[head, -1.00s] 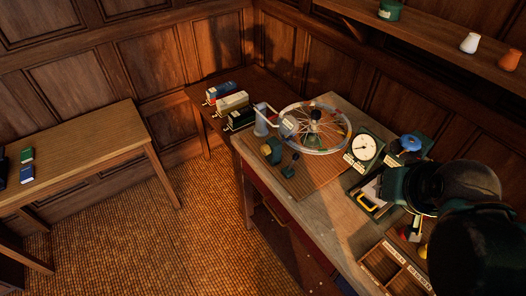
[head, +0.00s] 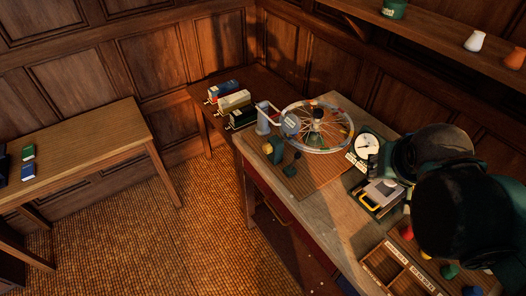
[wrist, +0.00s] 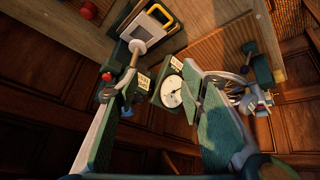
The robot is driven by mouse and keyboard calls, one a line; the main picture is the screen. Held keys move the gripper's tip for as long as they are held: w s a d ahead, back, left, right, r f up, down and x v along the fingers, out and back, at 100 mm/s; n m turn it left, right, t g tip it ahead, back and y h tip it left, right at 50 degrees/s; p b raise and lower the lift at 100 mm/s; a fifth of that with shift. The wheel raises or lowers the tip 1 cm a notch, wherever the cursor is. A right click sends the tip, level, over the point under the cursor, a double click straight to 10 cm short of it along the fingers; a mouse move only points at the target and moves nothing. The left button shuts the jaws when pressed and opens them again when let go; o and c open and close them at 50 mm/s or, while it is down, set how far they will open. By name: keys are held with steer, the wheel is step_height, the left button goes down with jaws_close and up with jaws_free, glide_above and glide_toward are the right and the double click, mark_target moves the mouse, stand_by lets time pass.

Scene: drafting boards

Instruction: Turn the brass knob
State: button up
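A small brass-coloured round face on a green housing (head: 268,149) stands at the near left end of the bench; it looks like the brass knob, but it is too small to be sure. My gripper (wrist: 155,92) is open and empty in the wrist view, its two green fingers wide apart. The white dial gauge (wrist: 173,91) shows between the fingers, beyond them. In the head view my dark arm covers the fingers, at the right of the gauge (head: 367,145) and well to the right of the brass-coloured face. No finger visibly touches anything.
A spoked wheel (head: 316,142) stands on a board beside the brass-coloured face. A box with a yellow handle (head: 382,193) lies in front of my arm. A wooden divided tray (head: 392,268) is at the near edge.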

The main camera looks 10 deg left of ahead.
steer(key=w+a+r+t+h+b, duration=0.1)
steer(key=w+a+r+h, duration=0.1)
steer(key=w+a, duration=0.35)
steer(key=w+a+r+m+t+h+b, duration=0.1)
steer(key=w+a+r+t+h, duration=0.15)
steer(key=w, duration=0.65)
steer(key=w+a+r+h+b, duration=0.1)
steer(key=w+a, duration=0.4)
steer(key=w, duration=0.2)
steer(key=a+f+m, duration=0.1)
steer(key=a, duration=0.3)
steer(key=w+a+f+m+t+h+b, duration=0.1)
steer(key=a+f, duration=0.1)
steer(key=a, duration=0.2)
steer(key=w+a+f+m+t+h+b, duration=0.1)
steer(key=a, duration=0.3)
steer(key=shift+w+a+f, duration=0.15)
steer(key=shift+w+a, duration=0.05)
steer(key=shift+a, duration=0.15)
steer(key=s+a+f+m+h+b, duration=0.2)
steer(key=s+a+f+m, duration=0.2)
steer(key=s+a+f, duration=0.2)
steer(key=s+a+f+m+h+b, duration=0.1)
steer(key=s+a+f+m, duration=0.3)
steer(key=a+f, duration=0.5)
step_height(320, 180, down, 4)
steer(key=s, duration=0.2)
steer(key=shift+s+a+h+b, duration=0.35)
steer(key=shift+s+a+b, duration=0.05)
